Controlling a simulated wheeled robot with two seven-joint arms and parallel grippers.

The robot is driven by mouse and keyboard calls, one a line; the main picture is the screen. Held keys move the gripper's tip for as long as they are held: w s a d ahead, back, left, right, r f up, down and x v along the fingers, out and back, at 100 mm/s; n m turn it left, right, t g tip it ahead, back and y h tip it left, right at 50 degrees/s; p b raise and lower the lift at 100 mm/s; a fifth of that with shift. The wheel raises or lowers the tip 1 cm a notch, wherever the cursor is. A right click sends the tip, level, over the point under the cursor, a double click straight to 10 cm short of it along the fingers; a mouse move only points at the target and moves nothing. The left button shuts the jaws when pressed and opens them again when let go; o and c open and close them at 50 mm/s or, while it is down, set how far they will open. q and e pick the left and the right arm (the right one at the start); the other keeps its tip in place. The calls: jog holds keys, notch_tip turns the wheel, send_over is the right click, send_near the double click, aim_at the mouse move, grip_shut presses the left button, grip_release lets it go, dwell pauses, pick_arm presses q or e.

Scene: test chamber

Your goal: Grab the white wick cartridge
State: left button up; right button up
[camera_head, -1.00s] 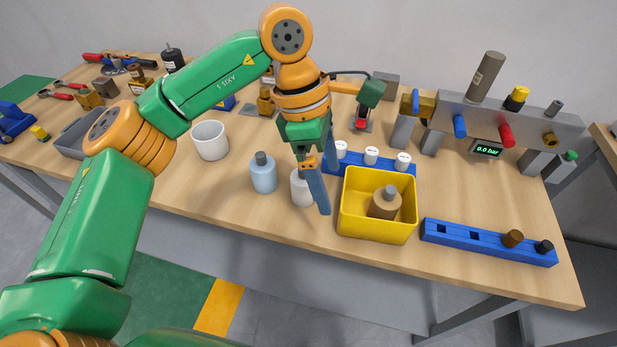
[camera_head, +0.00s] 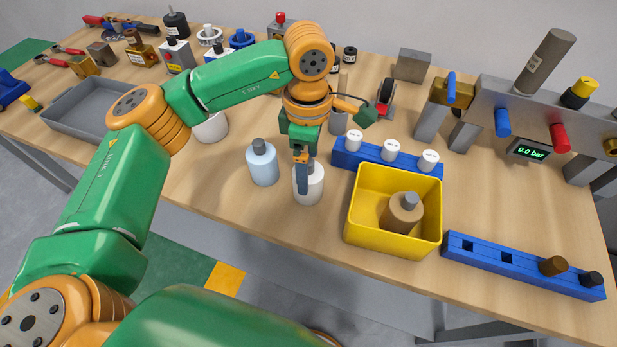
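A plain white cylinder (camera_head: 315,188), which looks like the white wick cartridge, stands upright near the table's front edge. My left gripper (camera_head: 302,178) points down right at it, with one blue finger in front of the cylinder's near side. The other finger is hidden, so I cannot tell whether the gripper is closed on it or touching it. A blue rack (camera_head: 374,166) behind it to the right holds three small white-topped pieces (camera_head: 392,150) with labels. My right gripper is not in view.
A pale blue bottle (camera_head: 262,164) stands close on the left. A yellow bin (camera_head: 393,236) with a brown bottle (camera_head: 403,212) is close on the right. A white cup (camera_head: 212,127) is partly behind my arm. A blue holder (camera_head: 522,266) and a grey pressure fixture (camera_head: 525,118) stand at right.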

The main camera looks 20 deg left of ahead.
pick_arm(q)
jog(key=shift+s+r, duration=0.15)
jog(key=shift+s, duration=0.1)
jog(key=c, duration=0.7)
jog(key=shift+w, duration=0.15)
grip_shut()
